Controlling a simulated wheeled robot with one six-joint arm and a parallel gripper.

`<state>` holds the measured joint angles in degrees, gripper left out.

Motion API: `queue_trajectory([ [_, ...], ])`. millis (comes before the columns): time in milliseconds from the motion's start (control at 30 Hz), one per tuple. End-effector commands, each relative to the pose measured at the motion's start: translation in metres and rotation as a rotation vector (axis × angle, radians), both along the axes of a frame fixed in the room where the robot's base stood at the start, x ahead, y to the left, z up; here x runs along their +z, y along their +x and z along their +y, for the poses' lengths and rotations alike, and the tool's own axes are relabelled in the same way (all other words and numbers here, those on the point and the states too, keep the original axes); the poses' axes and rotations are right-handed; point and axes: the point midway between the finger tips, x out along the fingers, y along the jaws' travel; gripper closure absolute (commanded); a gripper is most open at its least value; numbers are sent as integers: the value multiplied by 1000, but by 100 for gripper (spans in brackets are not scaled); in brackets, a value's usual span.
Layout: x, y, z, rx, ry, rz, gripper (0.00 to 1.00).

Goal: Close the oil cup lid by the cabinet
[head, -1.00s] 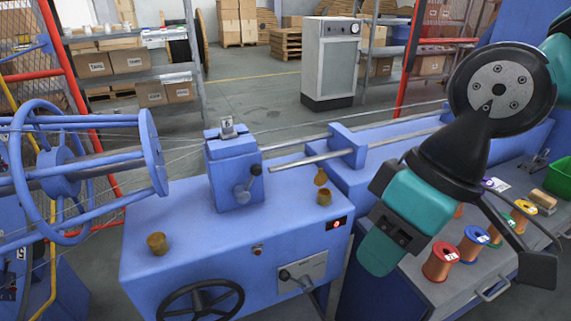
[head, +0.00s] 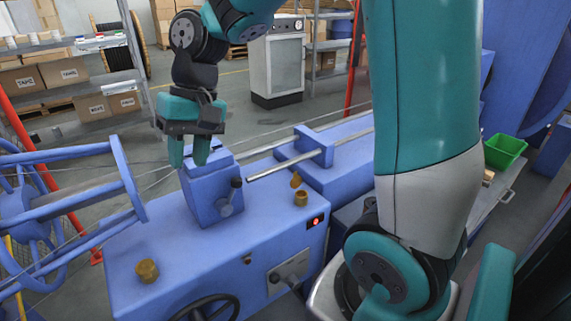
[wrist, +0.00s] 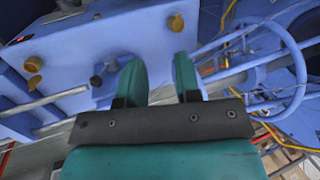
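A brass oil cup (head: 300,198) stands on the blue machine top near the red-lit switch. Its lid (head: 296,180) stands up, open, at the cup's far side. In the wrist view the cup (wrist: 33,64) and lid (wrist: 34,84) are at the left. A second brass cup (head: 147,271) stands at the front left of the machine and also shows in the wrist view (wrist: 176,22); I cannot make out a raised lid on it. My gripper (head: 188,159) points down over the blue block, left of the open cup. Its fingers are apart, with nothing between them.
The blue block (head: 209,190) with a black-knobbed lever lies under my gripper. A steel rod (head: 283,166) runs behind the open cup. The blue wheel frame (head: 124,180) is at left. A grey cabinet (head: 276,62) stands on the floor behind.

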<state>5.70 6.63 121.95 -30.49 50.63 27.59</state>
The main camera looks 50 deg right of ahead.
Motion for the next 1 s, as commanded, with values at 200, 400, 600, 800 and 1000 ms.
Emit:
queue_trajectory([
  [200,-6,95,-176,-719,-13,290,69],
  [400,-50,90,-325,-1242,-10,510,69],
  [600,-82,62,-395,-1510,-7,632,69],
  [800,-101,56,-400,-1560,-5,657,69],
  [1000,-134,53,-383,-1555,-6,660,69],
])
